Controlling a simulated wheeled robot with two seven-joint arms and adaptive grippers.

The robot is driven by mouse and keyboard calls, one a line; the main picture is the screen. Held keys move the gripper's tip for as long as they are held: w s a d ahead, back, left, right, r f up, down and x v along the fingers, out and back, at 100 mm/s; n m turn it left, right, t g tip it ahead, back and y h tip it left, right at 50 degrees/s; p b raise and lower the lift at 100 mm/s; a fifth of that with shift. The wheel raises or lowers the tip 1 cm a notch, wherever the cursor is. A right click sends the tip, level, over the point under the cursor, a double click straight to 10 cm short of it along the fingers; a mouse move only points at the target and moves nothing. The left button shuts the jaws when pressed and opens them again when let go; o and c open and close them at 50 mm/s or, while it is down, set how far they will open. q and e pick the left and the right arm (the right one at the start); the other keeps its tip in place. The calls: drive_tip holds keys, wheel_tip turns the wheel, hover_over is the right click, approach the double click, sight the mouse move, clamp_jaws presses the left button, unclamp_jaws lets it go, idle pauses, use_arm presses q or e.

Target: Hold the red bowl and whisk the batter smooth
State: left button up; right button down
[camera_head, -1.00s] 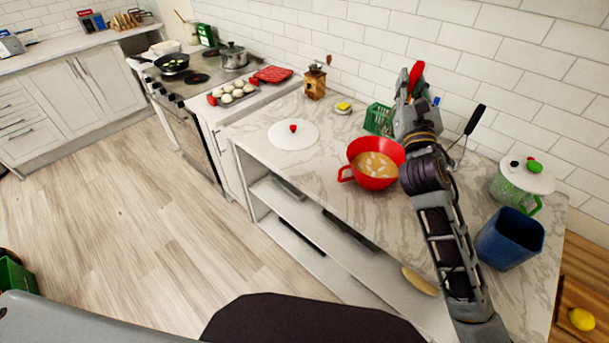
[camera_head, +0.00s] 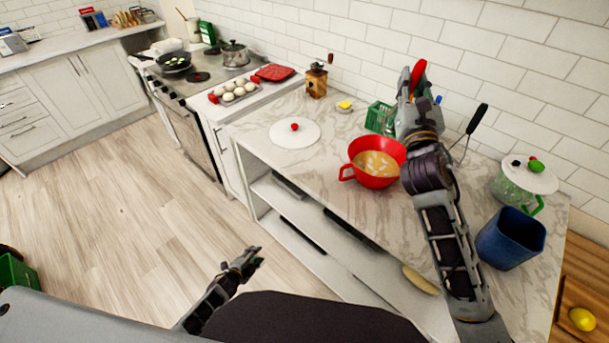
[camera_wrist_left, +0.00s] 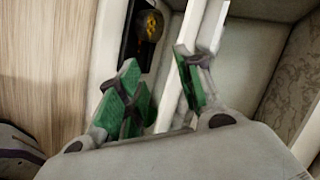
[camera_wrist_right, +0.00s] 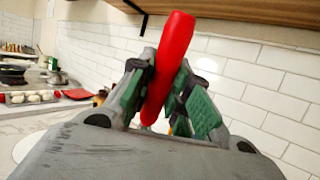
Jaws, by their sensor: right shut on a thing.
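The red bowl (camera_head: 374,170) stands upright on the marble counter, with pale yellow batter (camera_head: 376,164) and lighter lumps in it. Its handle points left. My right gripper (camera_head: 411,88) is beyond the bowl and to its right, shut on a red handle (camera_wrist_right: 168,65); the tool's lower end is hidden. A black-handled wire tool (camera_head: 477,119), perhaps the whisk, stands right of my right arm; its lower part is partly hidden. My left gripper (camera_head: 250,262) is low over the floor in front of the shelving; in the left wrist view (camera_wrist_left: 155,65) its fingers are apart and empty.
A green crate (camera_head: 379,117) stands behind the bowl. A white round board (camera_head: 294,132) lies left of it. A blue bin (camera_head: 510,240) and a lidded green pot (camera_head: 524,180) stand at right. Counter between board and bowl is clear.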

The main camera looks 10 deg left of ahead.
use_arm(q)
drive_tip(key=w+d+r+m+t+h, duration=0.1)
drive_tip(key=w+d+r+m+h, duration=0.15)
drive_tip(key=w+r+m, duration=0.55)
drive_tip(key=w+d+r+m+t+h, duration=0.1)
drive_tip(key=w+d+r+m+h, duration=0.2)
drive_tip(key=r, duration=0.8)
drive_tip(key=w+d+r+m+t+h, duration=0.1)
drive_tip(key=w+r+m+h, duration=0.2)
drive_tip(key=w+r+m, duration=0.5)
drive_tip(key=s+d+r+m+g+h, duration=0.2)
drive_tip(key=r+m, duration=0.3)
drive_tip(key=r, duration=0.1)
drive_tip(key=s+d+r+m+g+h, duration=0.1)
drive_tip(key=r+m+h, duration=0.1)
drive_tip(key=r+m, duration=0.35)
drive_tip(key=m+g+h, duration=0.2)
drive_tip(key=m+g, duration=0.2)
drive_tip(key=g, duration=0.1)
approach(342, 169)
drive_tip(key=a+f, duration=0.1)
drive_tip(key=a, duration=0.1)
drive_tip(key=shift+w+d, duration=0.1)
drive_tip(key=shift+d, duration=0.15)
drive_tip(key=shift+x, duration=5.85)
